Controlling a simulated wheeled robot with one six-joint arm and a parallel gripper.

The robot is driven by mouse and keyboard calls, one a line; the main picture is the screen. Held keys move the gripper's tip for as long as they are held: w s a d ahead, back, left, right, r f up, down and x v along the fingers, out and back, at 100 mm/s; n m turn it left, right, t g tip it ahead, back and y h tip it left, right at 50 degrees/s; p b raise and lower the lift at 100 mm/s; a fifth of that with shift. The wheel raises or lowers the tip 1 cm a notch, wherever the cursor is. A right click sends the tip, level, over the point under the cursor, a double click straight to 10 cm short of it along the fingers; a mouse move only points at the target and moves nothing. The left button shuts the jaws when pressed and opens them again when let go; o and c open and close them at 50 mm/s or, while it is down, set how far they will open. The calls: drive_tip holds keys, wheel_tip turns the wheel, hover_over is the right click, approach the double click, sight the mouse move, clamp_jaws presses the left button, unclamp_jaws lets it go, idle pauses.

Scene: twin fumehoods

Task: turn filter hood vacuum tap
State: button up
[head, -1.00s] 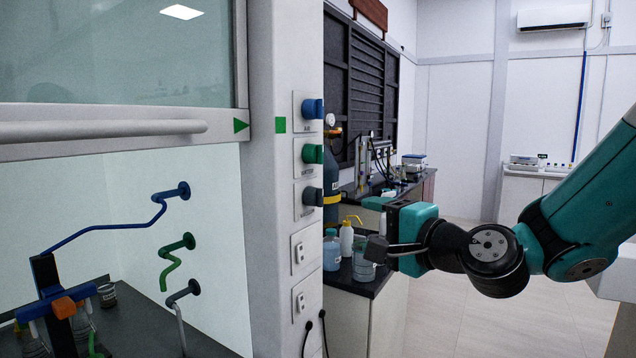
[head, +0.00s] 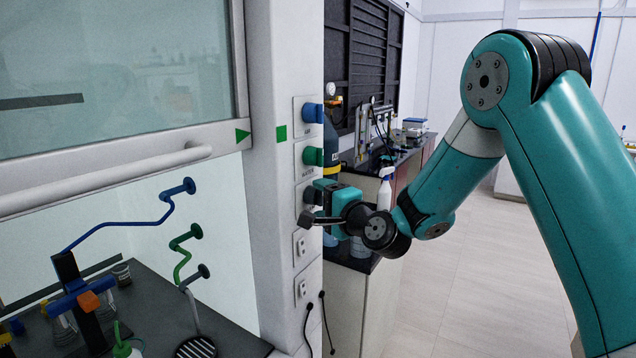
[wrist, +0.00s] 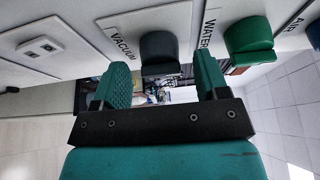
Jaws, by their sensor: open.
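The vacuum tap is a dark grey knob (wrist: 160,52) beside the label VACUUM in the wrist view. In the head view it is the lowest of three knobs on the white post, and my gripper largely hides it. My gripper (wrist: 162,72) is open, with two teal pads. In the wrist view the vacuum tap shows between and just beyond the fingertips; I cannot tell whether they touch it. In the head view my gripper (head: 312,215) is close in front of the post at that knob's height.
The green water knob (head: 313,156) and the blue air knob (head: 312,113) sit above on the post. Sockets (head: 301,244) are below. The fume hood with its sash handle (head: 110,178) is at left. A bench with a spray bottle (head: 385,190) stands behind my arm.

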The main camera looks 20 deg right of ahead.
drive_tip(key=shift+p+x, duration=0.3)
drive_tip(key=shift+x, duration=0.55)
